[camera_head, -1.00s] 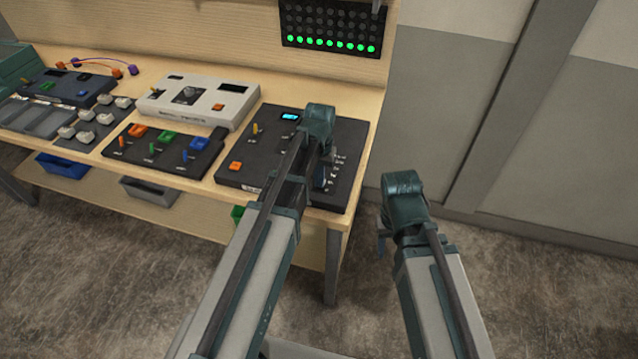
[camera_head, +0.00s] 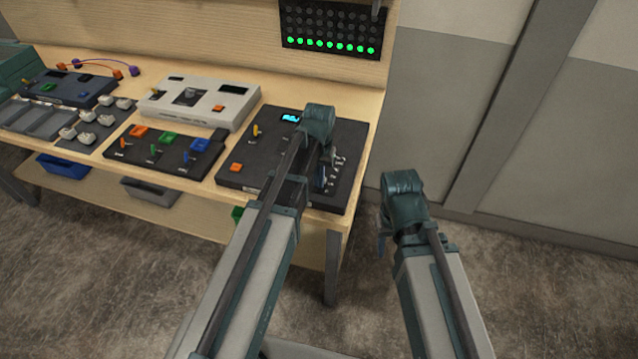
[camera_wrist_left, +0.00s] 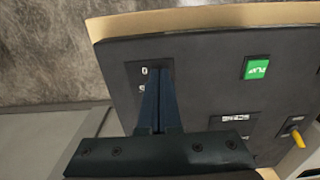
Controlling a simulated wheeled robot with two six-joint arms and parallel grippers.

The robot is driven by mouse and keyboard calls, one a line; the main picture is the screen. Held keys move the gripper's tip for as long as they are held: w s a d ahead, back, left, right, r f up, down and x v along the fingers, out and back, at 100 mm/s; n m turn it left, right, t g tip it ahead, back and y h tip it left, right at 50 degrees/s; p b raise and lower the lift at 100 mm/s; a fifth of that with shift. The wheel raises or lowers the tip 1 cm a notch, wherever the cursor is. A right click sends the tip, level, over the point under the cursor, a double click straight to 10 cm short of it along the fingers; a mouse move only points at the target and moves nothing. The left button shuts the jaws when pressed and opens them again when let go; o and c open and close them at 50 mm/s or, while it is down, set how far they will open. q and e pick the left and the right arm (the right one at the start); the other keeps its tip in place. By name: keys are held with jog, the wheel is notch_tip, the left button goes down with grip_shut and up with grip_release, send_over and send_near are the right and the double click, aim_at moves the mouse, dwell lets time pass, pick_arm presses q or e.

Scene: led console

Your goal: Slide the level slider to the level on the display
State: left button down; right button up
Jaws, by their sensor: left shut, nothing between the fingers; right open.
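The dark console (camera_head: 240,180) lies at the right end of the bench, with a small lit cyan display (camera_head: 290,118) near its far edge. My left gripper (camera_head: 323,183) is over the console's right part, pointing down at it. In the left wrist view, its shut, empty fingers (camera_wrist_left: 157,75) reach the panel next to a printed 0. The level slider cannot be made out; the fingers and arm cover that area. Whether the fingers touch anything is unclear. My right gripper (camera_head: 383,240) is open, off the bench to the right, above the floor.
The console also carries a yellow lever (camera_head: 257,131) and an orange button (camera_head: 236,167). A green lit square (camera_wrist_left: 257,68) shows in the wrist view. A black panel (camera_head: 330,27) with a green light row hangs behind. Other devices, including a white box (camera_head: 200,103), stand to the left.

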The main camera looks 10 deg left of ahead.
aim_at(319, 190)
pick_arm(q)
notch_tip(319, 190, up, 7)
jog(key=p, duration=0.7)
dwell(0.3)
jog(key=s+d+f+m+b, duration=0.1)
jog(key=s+d+f+b, duration=0.1)
jog(key=s, duration=0.3)
jog(key=s+d+f+m+b, duration=0.1)
jog(key=s+d+f+b, duration=0.1)
jog(key=s+d, duration=0.3)
jog(key=s+d+f+m+y+b, duration=0.1)
jog(key=s+d+b, duration=0.1)
jog(key=s, duration=0.4)
jog(key=shift+s+d+f, duration=0.4)
jog(key=shift+d, duration=0.3)
jog(key=shift+a, duration=0.1)
